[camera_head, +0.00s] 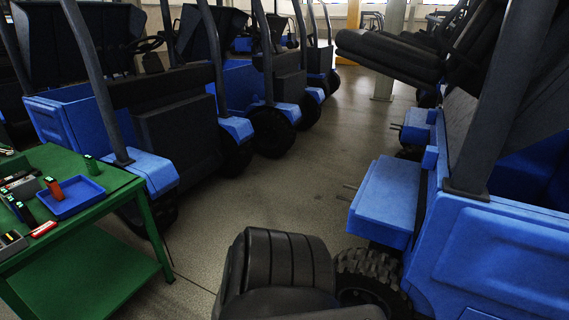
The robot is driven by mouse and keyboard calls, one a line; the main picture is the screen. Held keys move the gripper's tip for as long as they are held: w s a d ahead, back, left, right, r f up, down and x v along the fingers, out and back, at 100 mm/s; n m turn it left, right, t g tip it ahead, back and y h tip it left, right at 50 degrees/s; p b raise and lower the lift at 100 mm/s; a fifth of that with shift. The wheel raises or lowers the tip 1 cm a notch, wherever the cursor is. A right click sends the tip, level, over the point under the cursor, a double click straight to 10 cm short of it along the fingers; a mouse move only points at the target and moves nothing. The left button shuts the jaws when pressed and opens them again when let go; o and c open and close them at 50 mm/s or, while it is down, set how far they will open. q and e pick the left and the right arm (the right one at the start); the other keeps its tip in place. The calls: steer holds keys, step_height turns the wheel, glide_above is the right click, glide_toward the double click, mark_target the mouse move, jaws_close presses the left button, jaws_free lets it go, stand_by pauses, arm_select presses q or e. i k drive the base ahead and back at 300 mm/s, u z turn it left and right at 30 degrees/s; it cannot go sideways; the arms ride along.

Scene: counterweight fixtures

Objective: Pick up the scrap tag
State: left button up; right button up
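I cannot tell for sure which item is the scrap tag. A small red upright piece (54,188) stands in a shallow blue tray (82,203) on the green table at the left. A flat red piece with a pale mark (43,229) lies on the table in front of the tray. Neither of my grippers is in view.
The green table (130,186) has a lower shelf (90,275). Small dark pieces (26,214) and a grey box (12,243) sit at its left. Blue vehicles line both sides; one (500,255) is close right. Open floor (270,180) lies between.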

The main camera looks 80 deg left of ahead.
mark_target(50, 225)
steer(key=u, duration=3.85)
